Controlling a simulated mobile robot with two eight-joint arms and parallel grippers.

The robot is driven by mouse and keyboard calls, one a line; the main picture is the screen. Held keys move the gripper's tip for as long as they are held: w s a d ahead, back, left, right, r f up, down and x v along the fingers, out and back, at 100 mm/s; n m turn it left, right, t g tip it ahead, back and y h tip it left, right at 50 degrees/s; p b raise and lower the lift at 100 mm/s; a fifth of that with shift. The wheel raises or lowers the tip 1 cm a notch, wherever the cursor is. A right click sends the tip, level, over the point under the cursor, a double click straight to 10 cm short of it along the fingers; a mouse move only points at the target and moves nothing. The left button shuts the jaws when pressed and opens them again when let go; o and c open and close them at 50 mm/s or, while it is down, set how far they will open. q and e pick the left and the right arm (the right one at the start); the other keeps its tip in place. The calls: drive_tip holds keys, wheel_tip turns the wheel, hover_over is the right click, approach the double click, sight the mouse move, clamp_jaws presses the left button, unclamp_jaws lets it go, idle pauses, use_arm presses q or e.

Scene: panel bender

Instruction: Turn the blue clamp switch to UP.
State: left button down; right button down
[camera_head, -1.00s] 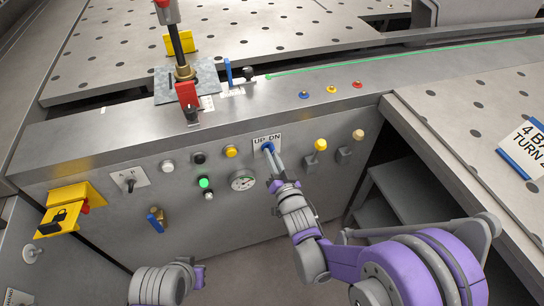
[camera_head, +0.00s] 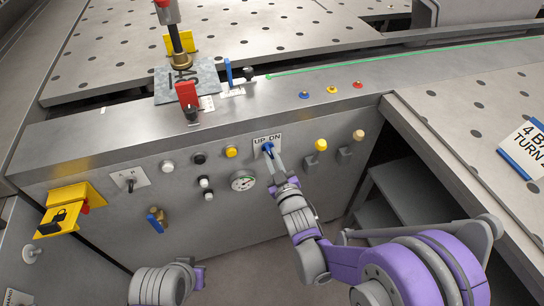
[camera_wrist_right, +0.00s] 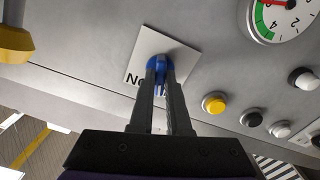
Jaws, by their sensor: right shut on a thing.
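The blue clamp switch (camera_head: 267,147) sits on a white UP/DN plate (camera_head: 262,139) on the front panel. My right gripper (camera_head: 273,156) has its fingers shut around the blue knob. In the right wrist view the blue knob (camera_wrist_right: 157,66) shows between the two dark fingertips (camera_wrist_right: 158,82), which hide part of it and of the label. The exact way the knob points is hard to tell.
Near the switch are a pressure gauge (camera_head: 243,181), a yellow button (camera_head: 231,151) and a yellow lever (camera_head: 320,145). A red toggle (camera_head: 187,94) stands on the ledge. Steps (camera_head: 402,196) are at right.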

drive_tip(key=shift+n, duration=1.1)
drive_tip(key=c, duration=0.9)
unclamp_jaws()
drive_tip(key=v, duration=1)
drive_tip(key=shift+s+d, duration=0.1)
drive_tip(key=shift+s, duration=0.3)
